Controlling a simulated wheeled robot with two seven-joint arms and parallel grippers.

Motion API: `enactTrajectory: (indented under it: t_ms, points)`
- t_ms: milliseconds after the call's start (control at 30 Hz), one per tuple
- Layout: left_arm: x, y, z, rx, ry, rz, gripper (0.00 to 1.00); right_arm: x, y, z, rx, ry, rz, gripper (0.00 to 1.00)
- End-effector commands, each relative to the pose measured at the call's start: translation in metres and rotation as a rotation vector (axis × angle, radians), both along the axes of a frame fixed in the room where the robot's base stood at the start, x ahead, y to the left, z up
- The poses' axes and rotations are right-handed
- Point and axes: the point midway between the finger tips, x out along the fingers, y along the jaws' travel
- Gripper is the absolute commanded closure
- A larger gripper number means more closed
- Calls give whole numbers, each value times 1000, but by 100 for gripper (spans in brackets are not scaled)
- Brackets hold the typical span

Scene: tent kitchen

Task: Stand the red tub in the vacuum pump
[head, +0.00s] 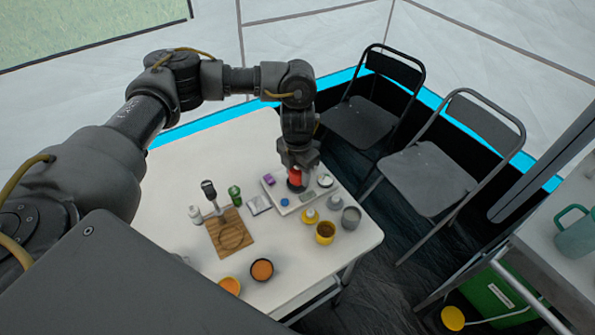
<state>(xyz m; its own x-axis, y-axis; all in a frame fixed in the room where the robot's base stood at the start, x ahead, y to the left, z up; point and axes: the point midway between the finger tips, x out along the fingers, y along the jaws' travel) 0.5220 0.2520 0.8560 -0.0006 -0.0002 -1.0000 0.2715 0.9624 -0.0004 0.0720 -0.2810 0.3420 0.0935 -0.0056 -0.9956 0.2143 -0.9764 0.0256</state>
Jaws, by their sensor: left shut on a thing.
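My left gripper (297,166) points down over the right part of the table and is shut on the red tub (295,178). The tub is upright at the fingertips, over a white tray-like base (310,196). I cannot tell whether the tub touches this base or hangs just above it. A purple item (269,180), a blue round item (285,202) and a white round item (325,181) are on the base. I cannot tell for sure which thing is the vacuum pump; it may be this white base. My right gripper is not in view.
A wooden board (229,240), a black-topped upright item (209,190) and a green jar (235,195) stand left of the base. The table's back left (200,155) is clear.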

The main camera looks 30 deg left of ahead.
Motion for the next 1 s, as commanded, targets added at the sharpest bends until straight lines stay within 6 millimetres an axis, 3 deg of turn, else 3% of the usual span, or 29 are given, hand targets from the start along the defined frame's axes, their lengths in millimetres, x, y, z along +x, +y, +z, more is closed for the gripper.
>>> enactTrajectory:
  t_ms: [900,933,1000]
  points:
    - [0,0,-17,0,-1,0,68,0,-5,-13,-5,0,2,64]
    - [0,0,-16,0,-1,0,53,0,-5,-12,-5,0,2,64]
    - [0,0,-16,0,-1,0,46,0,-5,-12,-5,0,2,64]
